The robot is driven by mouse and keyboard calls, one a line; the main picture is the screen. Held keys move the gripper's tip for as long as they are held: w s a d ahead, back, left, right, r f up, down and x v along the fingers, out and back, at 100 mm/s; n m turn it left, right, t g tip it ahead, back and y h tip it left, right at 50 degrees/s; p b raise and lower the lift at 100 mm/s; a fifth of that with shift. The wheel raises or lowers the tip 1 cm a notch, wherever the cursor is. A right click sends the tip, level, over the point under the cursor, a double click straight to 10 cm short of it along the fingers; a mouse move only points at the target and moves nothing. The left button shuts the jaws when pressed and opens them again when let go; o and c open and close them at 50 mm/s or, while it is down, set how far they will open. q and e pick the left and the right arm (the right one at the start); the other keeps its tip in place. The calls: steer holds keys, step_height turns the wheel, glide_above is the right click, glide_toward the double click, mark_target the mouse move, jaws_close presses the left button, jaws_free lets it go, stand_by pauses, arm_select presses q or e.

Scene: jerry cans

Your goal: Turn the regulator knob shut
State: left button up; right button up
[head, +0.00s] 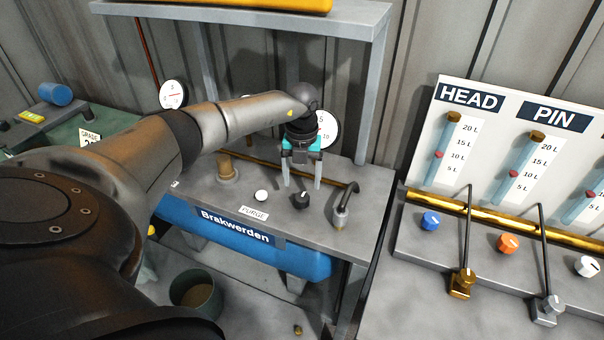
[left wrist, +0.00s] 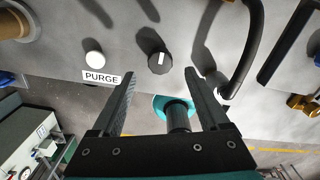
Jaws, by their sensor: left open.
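The regulator knob (head: 301,200) is a small black dial with a white mark, on the grey bench top behind the Brakwerden sign. It also shows in the left wrist view (left wrist: 159,62), where its white mark points roughly along the picture's vertical. My left gripper (head: 302,186) is open above and just behind the knob in the head view. In the left wrist view its two fingers (left wrist: 160,75) stand apart, with the knob between and beyond their tips. No contact with the knob shows. My right gripper is not in view.
A white button (head: 261,196) with a PURGE label (head: 254,213) sits left of the knob. A black hose with a metal fitting (head: 340,215) stands close on the right. A gauge (head: 327,130) is behind. A blue tank (head: 300,259) lies under the bench.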

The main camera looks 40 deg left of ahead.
mark_target(303, 197)
arm_select(q)
step_height(303, 197, up, 10)
stand_by(0.3)
steer(key=shift+d+f, duration=0.1)
steer(key=shift+f, duration=0.1)
